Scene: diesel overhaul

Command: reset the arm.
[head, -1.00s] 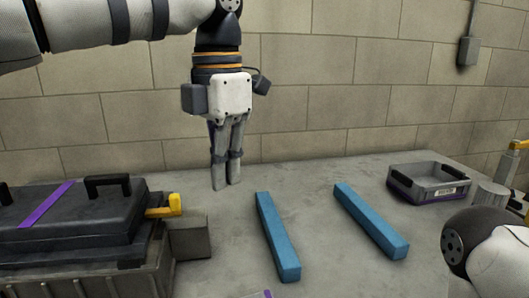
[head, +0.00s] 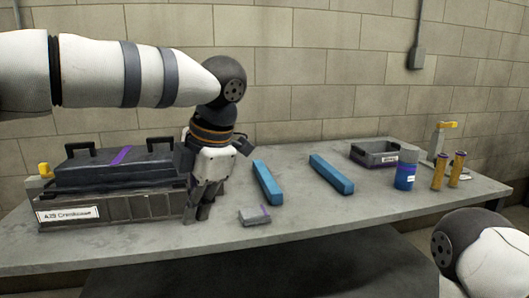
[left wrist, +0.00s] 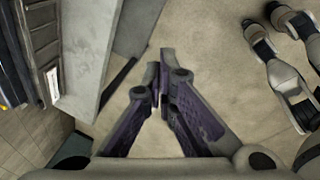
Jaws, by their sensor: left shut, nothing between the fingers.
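My left arm comes in from the left, and its gripper (head: 197,214) points down at the right end of the grey ribbed case, near the table's front edge. The fingers are shut and empty. The left wrist view shows the fingertips (left wrist: 158,60) close together, with the floor behind them and the table edge to the left. My right arm shows only as a white and dark link at the lower right of the head view. Its gripper is outside that view.
The ribbed case (head: 160,208) has a dark lidded box (head: 110,172) on top.

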